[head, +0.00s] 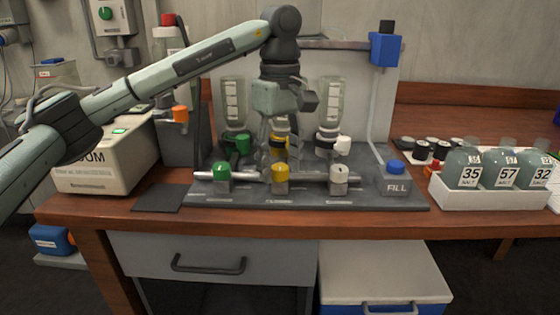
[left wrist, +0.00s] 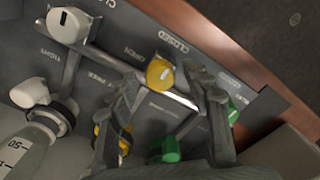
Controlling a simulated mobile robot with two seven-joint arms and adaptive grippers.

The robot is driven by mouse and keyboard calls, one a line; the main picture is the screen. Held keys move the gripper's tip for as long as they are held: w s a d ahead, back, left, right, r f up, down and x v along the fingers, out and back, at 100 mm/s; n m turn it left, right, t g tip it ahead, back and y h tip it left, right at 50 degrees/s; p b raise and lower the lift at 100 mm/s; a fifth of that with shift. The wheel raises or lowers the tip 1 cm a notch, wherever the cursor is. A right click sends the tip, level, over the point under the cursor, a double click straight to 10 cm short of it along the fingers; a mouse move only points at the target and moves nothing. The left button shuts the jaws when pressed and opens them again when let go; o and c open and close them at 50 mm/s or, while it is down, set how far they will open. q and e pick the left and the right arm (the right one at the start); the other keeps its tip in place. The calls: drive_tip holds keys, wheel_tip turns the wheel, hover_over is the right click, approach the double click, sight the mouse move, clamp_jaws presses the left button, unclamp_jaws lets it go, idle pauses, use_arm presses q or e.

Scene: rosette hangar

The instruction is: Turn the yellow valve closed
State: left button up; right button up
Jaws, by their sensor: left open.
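The yellow valve (head: 280,172) is the middle one of three knobs along a pale pipe on the grey panel. In the left wrist view the yellow valve (left wrist: 160,73) shows a pale mark on its round top, with CLOSED and OPEN lettering near it. My left gripper (head: 279,143) points down above and behind it, fingers apart. In the left wrist view my left gripper (left wrist: 168,82) has a finger on either side of the yellow knob's line of sight; I cannot tell whether either touches it. My right gripper is not in view.
A green valve (head: 222,174) and a white valve (head: 339,176) flank the yellow one. A blue FILL button (head: 396,167) and a white tray (head: 470,200) of numbered bottles are to the right. A black mat (head: 158,197) lies left.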

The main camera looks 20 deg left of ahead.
sight(280, 167)
use_arm(q)
wheel_tip(280, 167, up, 12)
idle(0.6)
